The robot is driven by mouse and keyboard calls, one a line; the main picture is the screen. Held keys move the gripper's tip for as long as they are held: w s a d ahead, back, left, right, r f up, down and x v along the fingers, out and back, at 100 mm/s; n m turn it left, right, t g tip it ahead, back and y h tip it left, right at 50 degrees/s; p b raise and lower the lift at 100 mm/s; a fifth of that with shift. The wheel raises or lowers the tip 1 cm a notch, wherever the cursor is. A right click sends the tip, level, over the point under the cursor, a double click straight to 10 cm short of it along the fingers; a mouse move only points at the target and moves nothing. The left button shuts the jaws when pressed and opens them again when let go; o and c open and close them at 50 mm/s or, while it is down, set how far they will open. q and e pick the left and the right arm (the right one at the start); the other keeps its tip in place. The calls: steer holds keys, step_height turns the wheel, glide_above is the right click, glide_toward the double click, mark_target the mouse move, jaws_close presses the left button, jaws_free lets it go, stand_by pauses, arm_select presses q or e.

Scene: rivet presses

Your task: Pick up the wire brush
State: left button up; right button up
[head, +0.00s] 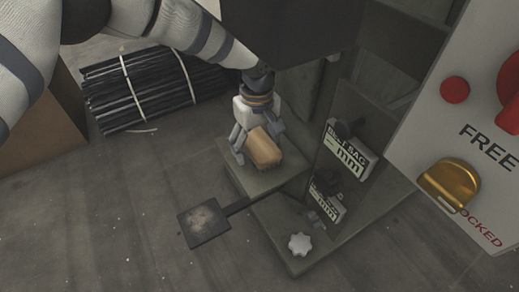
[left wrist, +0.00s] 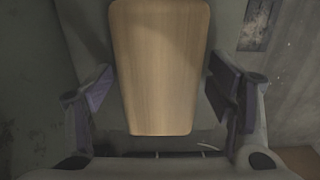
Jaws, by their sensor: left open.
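The wire brush shows as a light wooden block (head: 265,150) with rounded corners, above or on the grey ledge of the press. No bristles show. In the left wrist view its wooden back (left wrist: 160,70) fills the middle. My left gripper (head: 257,143) reaches down over the brush, fingers open on either side of it. In the left wrist view the left gripper (left wrist: 160,95) has a visible gap between each finger pad and the wood. My right gripper is not in view.
The press base (head: 285,228) carries a white star knob (head: 299,244) and mm counters (head: 345,158). A dark square plate (head: 204,222) sticks out in front. A FREE/LOCKED panel (head: 470,110) stands at right. Bundled black rods (head: 150,92) lie at back left. Front-left floor is clear.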

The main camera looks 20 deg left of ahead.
mark_target(257, 140)
arm_select(q)
steer(key=shift+r, duration=0.1)
steer(key=c, duration=1.3)
steer(key=shift+r, duration=0.1)
step_height(257, 140, up, 10)
steer(key=p, duration=0.3)
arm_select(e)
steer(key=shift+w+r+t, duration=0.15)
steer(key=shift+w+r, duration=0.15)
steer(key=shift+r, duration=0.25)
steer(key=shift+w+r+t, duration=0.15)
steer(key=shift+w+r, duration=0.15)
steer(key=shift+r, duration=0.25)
arm_select(q)
steer(key=shift+o, duration=1.3)
steer(key=shift+c, duration=0.4)
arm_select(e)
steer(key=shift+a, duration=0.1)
